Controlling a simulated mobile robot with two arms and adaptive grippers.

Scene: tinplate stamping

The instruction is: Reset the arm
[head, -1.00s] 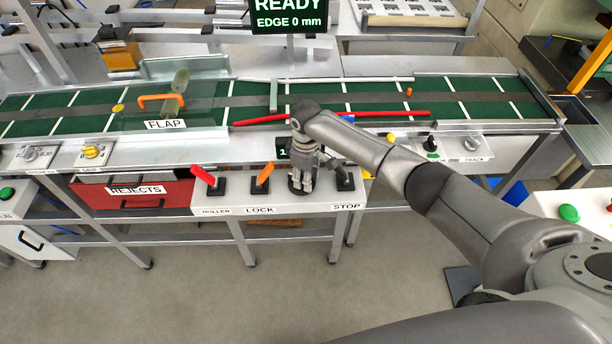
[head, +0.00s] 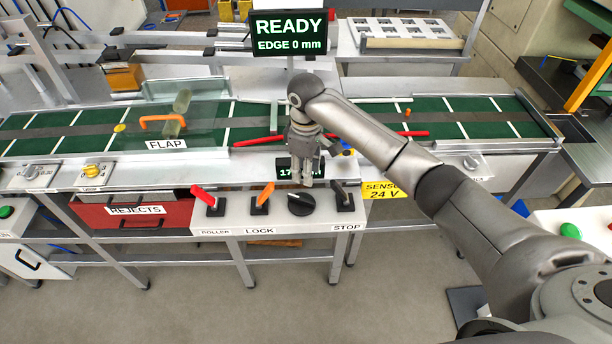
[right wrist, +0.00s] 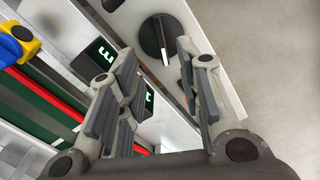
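My right arm (head: 400,160) reaches in from the right side of the head view. Its gripper (head: 307,180) hangs above the edge between the control panel and the conveyor, apart from the black rotary knob (head: 300,204). The right wrist view shows the gripper (right wrist: 158,92) with its fingers spread and nothing between them. The knob (right wrist: 158,40) with its white pointer line lies beyond the fingers there. The gripper partly covers the green digit display (head: 285,168). My left gripper is not in view.
On the panel (head: 240,222) stand a red lever (head: 205,197), an orange lever (head: 264,194) and a black stop lever (head: 343,194). Behind is the green conveyor (head: 470,112) with a red bar (head: 260,141). A screen (head: 290,35) reads READY, EDGE 0 mm.

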